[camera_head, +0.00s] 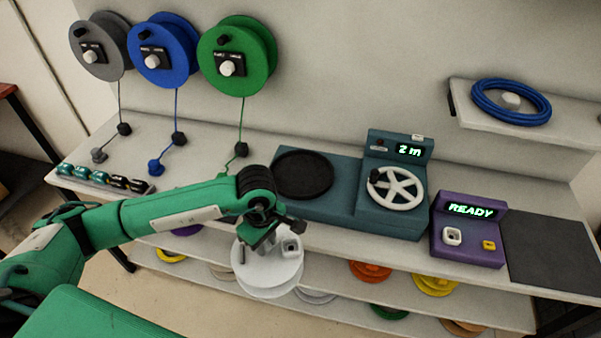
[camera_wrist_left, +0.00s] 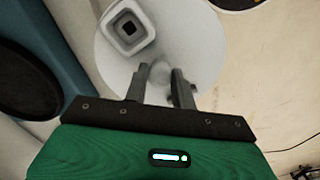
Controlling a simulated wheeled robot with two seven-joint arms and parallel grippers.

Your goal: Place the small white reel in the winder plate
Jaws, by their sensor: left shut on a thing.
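My left gripper (camera_head: 262,240) is shut on the white reel (camera_head: 268,278), which it holds in front of the bench's front edge. In the left wrist view the gripper's two fingers (camera_wrist_left: 160,88) close on a small pale part of the reel (camera_wrist_left: 205,50), near its middle. A square grey-white hub piece with a dark hole (camera_wrist_left: 128,28) stands on the reel beside the fingers. The black round winder plate (camera_head: 303,174) lies empty on the teal winder (camera_head: 340,210), behind the reel. It also shows at the left of the left wrist view (camera_wrist_left: 28,75). My right gripper is out of view.
The teal winder carries a white handwheel (camera_head: 396,188) and a "2 m" display. A purple box (camera_head: 466,232) reading "READY" and a dark mat (camera_head: 550,250) are at right. Coloured reels lie on the lower shelf (camera_head: 330,280). Grey, blue and green spools hang on the wall.

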